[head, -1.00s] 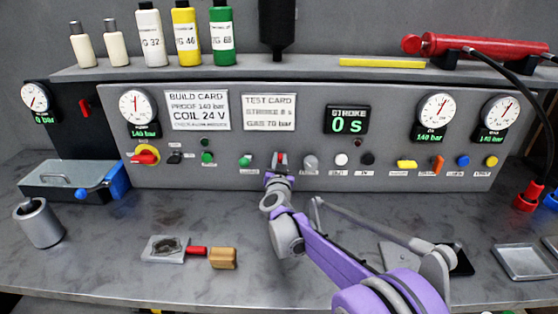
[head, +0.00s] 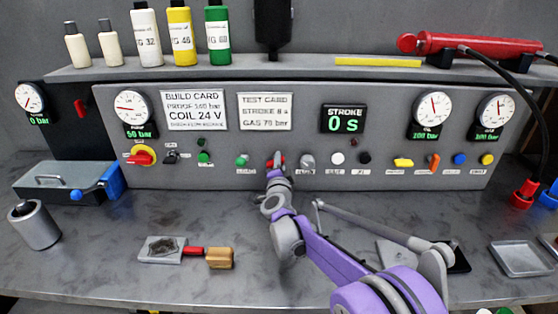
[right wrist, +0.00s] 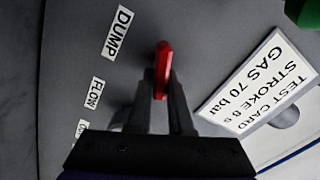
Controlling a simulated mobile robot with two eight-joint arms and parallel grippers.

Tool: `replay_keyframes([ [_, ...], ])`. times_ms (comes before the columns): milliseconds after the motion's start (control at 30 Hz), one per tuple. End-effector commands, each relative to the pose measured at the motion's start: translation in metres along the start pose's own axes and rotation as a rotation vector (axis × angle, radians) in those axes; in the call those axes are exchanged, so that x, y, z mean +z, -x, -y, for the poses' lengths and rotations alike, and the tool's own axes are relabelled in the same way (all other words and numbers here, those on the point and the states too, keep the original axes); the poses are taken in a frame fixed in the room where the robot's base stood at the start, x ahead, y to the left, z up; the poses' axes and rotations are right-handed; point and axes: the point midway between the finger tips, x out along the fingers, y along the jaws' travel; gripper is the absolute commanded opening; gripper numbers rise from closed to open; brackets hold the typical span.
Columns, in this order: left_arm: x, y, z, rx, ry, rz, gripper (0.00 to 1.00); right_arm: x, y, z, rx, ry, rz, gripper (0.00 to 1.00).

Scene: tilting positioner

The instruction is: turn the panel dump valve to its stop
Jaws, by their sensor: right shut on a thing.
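The dump valve's red lever (right wrist: 164,58) is between the two fingers of my right gripper (right wrist: 162,92) in the right wrist view. The fingers are shut on it. The DUMP label (right wrist: 117,32) is beside it on the grey panel. In the head view my right gripper (head: 277,165) is at the lower middle of the panel (head: 310,178). Only bits of red show around its fingertips there, so the exact lever angle is hard to tell. My left gripper is not in view.
A row of knobs and buttons runs along the panel, with a grey knob (head: 308,161) close right of my gripper. The build card (head: 194,110), test card (head: 265,112) and stroke display (head: 344,119) are above.

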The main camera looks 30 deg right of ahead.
Motion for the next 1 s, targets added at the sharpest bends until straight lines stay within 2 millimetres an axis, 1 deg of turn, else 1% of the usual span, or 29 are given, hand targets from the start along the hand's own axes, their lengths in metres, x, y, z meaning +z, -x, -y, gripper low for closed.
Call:
replay_keyframes([
  [200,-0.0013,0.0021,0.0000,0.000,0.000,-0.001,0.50,0.0006,0.0003,-0.0030,0.000,-0.187,0.001,0.00],
  [500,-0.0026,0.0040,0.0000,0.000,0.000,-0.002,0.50,0.0016,0.0002,-0.0057,0.000,-0.372,0.002,0.00],
  [733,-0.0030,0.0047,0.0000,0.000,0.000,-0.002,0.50,0.0022,0.0003,-0.0068,0.000,-0.441,0.002,0.00],
  [1000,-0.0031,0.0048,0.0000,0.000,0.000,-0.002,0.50,0.0024,0.0004,-0.0072,0.001,-0.462,0.002,0.00],
])
